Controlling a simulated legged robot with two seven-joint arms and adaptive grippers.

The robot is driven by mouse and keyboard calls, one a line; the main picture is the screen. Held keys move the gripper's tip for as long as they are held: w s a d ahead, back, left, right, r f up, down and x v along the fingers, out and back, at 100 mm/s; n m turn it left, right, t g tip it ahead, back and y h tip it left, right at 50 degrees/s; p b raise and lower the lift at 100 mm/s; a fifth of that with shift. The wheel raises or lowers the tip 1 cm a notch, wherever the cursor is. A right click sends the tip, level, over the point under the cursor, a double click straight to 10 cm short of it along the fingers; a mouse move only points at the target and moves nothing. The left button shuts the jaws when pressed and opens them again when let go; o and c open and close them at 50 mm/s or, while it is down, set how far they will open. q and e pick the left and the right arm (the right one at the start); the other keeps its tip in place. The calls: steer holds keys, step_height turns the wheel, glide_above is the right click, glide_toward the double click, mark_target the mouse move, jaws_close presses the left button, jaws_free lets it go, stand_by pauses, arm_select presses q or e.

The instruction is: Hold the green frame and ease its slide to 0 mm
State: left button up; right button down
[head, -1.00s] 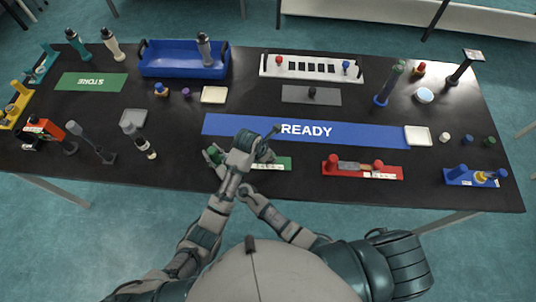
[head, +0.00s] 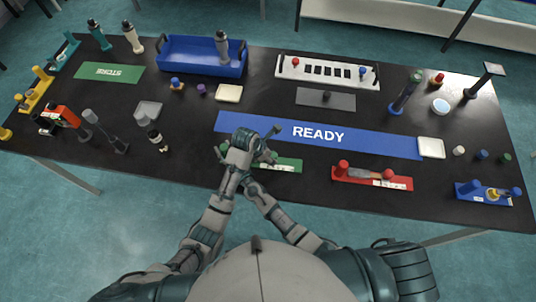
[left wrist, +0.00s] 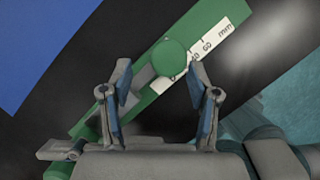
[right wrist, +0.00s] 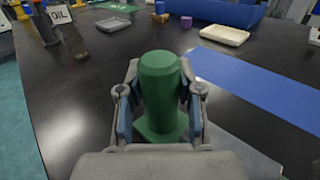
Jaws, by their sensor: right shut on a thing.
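The green frame (head: 285,165) lies at the table's front edge, mostly hidden by my arms in the head view. My right gripper (right wrist: 160,105) is shut on an upright green post (right wrist: 160,75) at its left end. The slide's exact reading is hidden.
The blue READY mat (head: 380,141) lies behind the frame. A red frame (head: 400,184) stands to the right and a blue one (head: 466,198) further right. Bare table lies between the bottle and the frame.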

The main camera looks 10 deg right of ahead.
arm_select(q)
steer(key=shift+r, duration=0.1)
steer(key=shift+r, duration=0.3)
arm_select(e)
steer(key=shift+a, duration=0.15)
arm_select(q)
steer(key=v, duration=1.1)
steer(key=shift+a, duration=0.25)
arm_select(e)
steer(key=c, duration=0.7)
jaws_free()
steer(key=shift+s, duration=0.15)
